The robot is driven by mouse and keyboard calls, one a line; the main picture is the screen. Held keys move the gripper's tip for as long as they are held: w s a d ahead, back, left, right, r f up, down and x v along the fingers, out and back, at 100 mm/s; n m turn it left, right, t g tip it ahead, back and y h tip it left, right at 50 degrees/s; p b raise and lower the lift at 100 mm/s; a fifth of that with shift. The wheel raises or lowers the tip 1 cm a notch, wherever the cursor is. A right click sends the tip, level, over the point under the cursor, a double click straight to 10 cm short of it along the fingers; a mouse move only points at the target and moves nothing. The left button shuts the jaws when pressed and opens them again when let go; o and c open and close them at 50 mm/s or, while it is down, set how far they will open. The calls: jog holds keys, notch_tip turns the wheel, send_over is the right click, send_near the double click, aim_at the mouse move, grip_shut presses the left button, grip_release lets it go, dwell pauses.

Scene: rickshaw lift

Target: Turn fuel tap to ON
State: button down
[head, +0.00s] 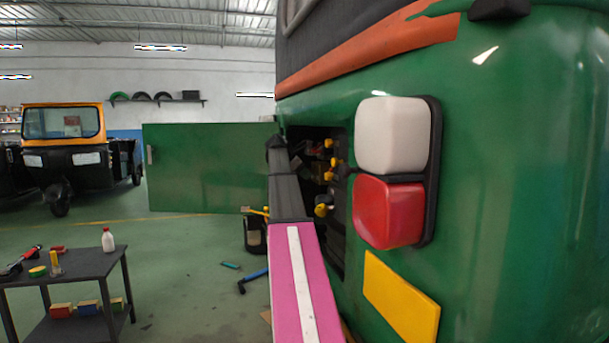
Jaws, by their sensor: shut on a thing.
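My pink and dark grey arm reaches up from the bottom of the head view to the open compartment (338,240) in the rickshaw's green rear. The arm's dark far end is at the left edge of the opening. I cannot make out my gripper's jaws or what they touch. Yellow fittings show inside the compartment: an upper one (328,144), a middle one (338,165) and a lower one (322,210). I cannot tell which is the fuel tap, or its setting. My arm hides the compartment's left part.
The green door (205,168) stands open to the left. White (392,135) and red (388,212) lamps stick out right of the opening. A dark table (75,270) with tools stands at lower left. A black container (254,236) and a blue tool (252,278) are on the floor.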

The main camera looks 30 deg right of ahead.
jog(key=shift+d+f, duration=0.15)
jog(key=shift+d, duration=0.05)
jog(key=c, duration=1.1)
grip_release()
jog(key=shift+d+f, duration=0.1)
jog(key=shift+v, duration=3.85)
